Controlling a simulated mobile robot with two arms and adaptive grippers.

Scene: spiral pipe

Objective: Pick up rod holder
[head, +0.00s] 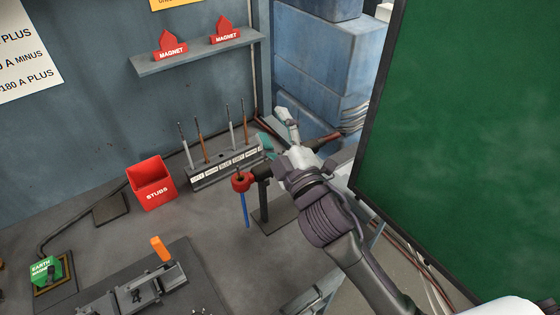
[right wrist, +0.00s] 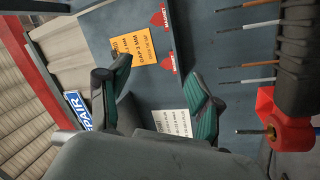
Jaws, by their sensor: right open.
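A rod holder (head: 242,182) with a red head and a black handle rests on a black stand (head: 272,214) on the workbench. A thin blue rod (head: 245,210) hangs from its head. In the right wrist view the red head of the holder (right wrist: 285,122) and its black handle show at the right edge, outside the fingers. My right gripper (head: 280,145) is just behind and above the holder in the head view. Its teal-padded fingers (right wrist: 150,82) are apart and empty in the right wrist view. My left gripper is not in view.
A rack (head: 225,168) with several upright rods stands behind the holder. A grey clamp fixture (head: 140,290) lies at the front. A green board (head: 470,140) fills the right. Bench between bin and stand is clear.

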